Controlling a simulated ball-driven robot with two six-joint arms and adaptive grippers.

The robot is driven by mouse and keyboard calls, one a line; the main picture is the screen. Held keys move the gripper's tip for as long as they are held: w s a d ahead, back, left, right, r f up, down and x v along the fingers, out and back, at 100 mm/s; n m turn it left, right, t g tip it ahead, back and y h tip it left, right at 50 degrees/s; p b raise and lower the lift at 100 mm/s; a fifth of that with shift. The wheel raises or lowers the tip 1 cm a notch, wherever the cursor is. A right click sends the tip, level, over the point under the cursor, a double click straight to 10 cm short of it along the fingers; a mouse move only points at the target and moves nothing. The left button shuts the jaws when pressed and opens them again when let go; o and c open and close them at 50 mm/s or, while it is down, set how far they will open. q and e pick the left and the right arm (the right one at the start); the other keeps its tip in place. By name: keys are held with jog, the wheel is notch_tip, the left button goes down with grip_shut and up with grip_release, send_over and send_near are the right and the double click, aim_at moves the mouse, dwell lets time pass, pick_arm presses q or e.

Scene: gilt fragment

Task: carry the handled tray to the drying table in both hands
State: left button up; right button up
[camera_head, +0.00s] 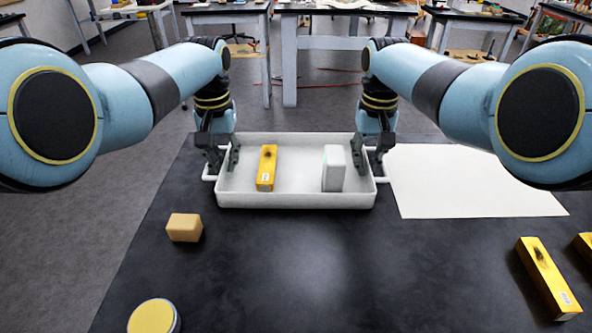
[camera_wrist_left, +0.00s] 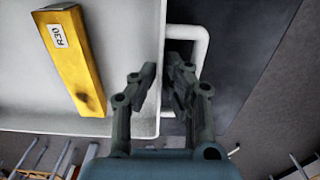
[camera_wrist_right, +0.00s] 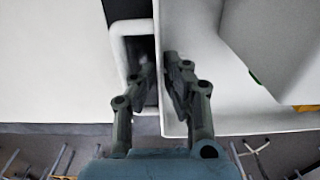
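The white handled tray (camera_head: 295,201) rests on a dark table and holds a yellow box and a pale block. Its handle loops stick out left and right. My left gripper (camera_head: 223,163) points down at the left end; in the left wrist view its open fingers straddle the tray rim (camera_wrist_left: 163,20), one inside the tray, one at the handle gap (camera_wrist_left: 202,45). My right gripper (camera_head: 369,163) does likewise at the right end, fingers parted around the rim, beside the handle (camera_wrist_right: 120,50). Fingertip contact cannot be made out. Which table is the drying table is unclear.
A white sheet (camera_head: 480,190) lies right of the tray. A tan block (camera_head: 184,228), a round yellow-topped tin (camera_head: 153,317) and yellow boxes (camera_head: 546,277) lie nearer on the dark table (camera_head: 330,280). Several cluttered tables (camera_head: 318,43) stand behind, across grey floor.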

pick_arm(q)
jog(key=shift+c, duration=0.3)
pick_arm(e)
jog(key=shift+c, duration=0.3)
pick_arm(q)
grip_shut()
pick_arm(e)
grip_shut()
pick_arm(q)
jog(key=shift+r, duration=0.15)
pick_arm(e)
jog(key=shift+r, duration=0.1)
